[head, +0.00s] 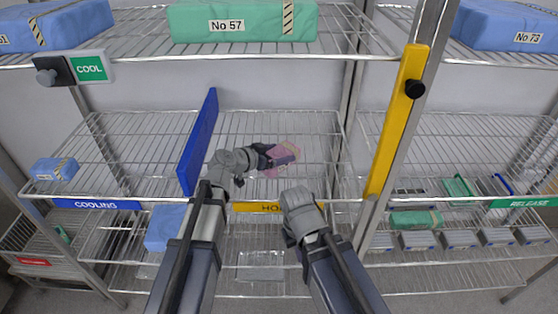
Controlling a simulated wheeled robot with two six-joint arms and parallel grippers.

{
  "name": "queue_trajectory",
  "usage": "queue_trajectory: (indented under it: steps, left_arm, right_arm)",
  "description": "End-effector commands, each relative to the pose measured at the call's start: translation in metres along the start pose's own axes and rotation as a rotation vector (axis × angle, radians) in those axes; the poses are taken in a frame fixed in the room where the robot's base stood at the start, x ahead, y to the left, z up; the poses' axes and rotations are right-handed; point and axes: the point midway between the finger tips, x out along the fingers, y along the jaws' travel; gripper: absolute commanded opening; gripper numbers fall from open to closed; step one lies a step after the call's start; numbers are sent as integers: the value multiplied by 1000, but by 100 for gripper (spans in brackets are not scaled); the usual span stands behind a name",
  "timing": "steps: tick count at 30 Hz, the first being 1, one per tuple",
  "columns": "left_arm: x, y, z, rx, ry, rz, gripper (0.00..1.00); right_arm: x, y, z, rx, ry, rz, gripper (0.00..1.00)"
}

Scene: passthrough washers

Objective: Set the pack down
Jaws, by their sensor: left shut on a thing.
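My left gripper (268,155) is shut on a small pink and purple pack (289,148). It holds the pack over the middle wire shelf (320,125), in the section behind the yellow label (262,207), which my arm partly covers. I cannot tell whether the pack touches the wires. The gripper hides the pack's left side. My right gripper (300,208) is lower, in front of the shelf's front edge, and its fingers cannot be made out.
A blue upright panel (198,143) stands left of the pack, and a yellow post (397,120) right. A small blue pack (55,169) lies in the COOLING section. Large wrapped packs, including green No 57 (243,22), lie above. Grey trays (460,240) sit lower right.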

Motion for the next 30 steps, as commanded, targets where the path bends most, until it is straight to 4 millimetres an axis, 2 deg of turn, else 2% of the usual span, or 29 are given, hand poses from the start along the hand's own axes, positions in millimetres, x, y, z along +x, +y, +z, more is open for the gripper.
queue_trajectory:
  steps: [1, 12, 13, 15, 25, 30]
  left_arm:
    - [2, 0, 5, -1, 1, 0, 16]
    - [3, 0, 7, -1, 1, 0, 16]
    - [3, 0, 7, 0, 0, 0, 91]
    - [2, 0, 6, 0, 0, 0, 99]
    - [0, 0, 1, 0, 0, 0, 100]
    - [-29, 1, 0, -2, 0, -3, 100]
  right_arm:
    - [6, 0, 0, 0, 0, 0, 0]
    - [7, -1, 0, 0, 0, 0, 0]
    - [7, -1, 0, 0, 0, 0, 0]
    - [6, -1, 0, 0, 0, 0, 0]
    - [1, 0, 0, 0, 0, 0, 0]
    - [-11, 1, 1, 0, 0, 0, 0]
